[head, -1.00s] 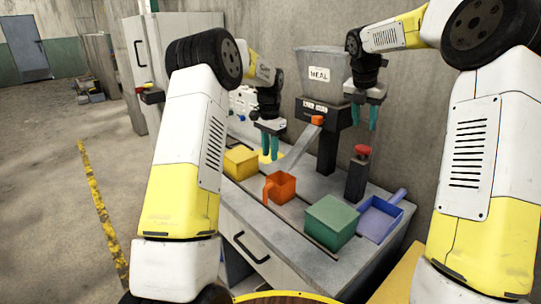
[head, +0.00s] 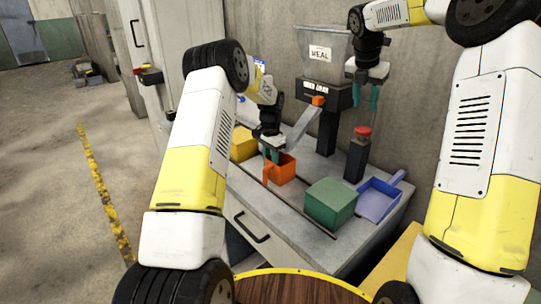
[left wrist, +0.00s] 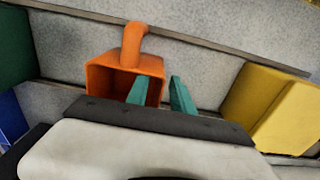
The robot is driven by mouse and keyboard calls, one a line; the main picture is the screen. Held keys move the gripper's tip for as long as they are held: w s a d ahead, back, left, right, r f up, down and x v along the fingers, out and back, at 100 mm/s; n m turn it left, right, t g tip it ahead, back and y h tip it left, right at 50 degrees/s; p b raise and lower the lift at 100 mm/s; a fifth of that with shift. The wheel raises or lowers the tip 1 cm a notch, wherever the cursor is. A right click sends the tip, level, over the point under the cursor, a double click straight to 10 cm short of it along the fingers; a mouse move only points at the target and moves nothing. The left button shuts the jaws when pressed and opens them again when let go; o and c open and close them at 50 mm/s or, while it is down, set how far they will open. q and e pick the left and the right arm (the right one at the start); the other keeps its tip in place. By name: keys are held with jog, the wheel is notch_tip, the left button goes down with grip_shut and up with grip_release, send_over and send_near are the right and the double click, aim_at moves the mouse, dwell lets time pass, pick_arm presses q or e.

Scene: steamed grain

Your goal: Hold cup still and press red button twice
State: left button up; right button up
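An orange cup (head: 286,170) with a handle stands upright on the grey counter under the chute of the meal dispenser (head: 325,60). My left gripper (head: 272,155) is at the cup's left rim. In the left wrist view the cup (left wrist: 125,72) is open toward the camera, and the teal fingers of my left gripper (left wrist: 163,92) are apart, one over the cup's opening and one outside its wall. The red button (head: 363,131) tops a dark post on the counter. My right gripper (head: 368,98) hangs above the button, pointing down, its fingers not touching it.
A green box (head: 331,203) and a blue scoop-like tray (head: 377,202) stand right of the cup. A yellow box (head: 243,145) stands to the left and shows in the left wrist view (left wrist: 270,105). A sloping metal chute (head: 303,127) comes down close behind the cup.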

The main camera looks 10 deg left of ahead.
pick_arm(q)
jog(key=shift+f, duration=0.2)
grip_shut()
dwell(2.2)
pick_arm(e)
grip_shut()
dwell(1.5)
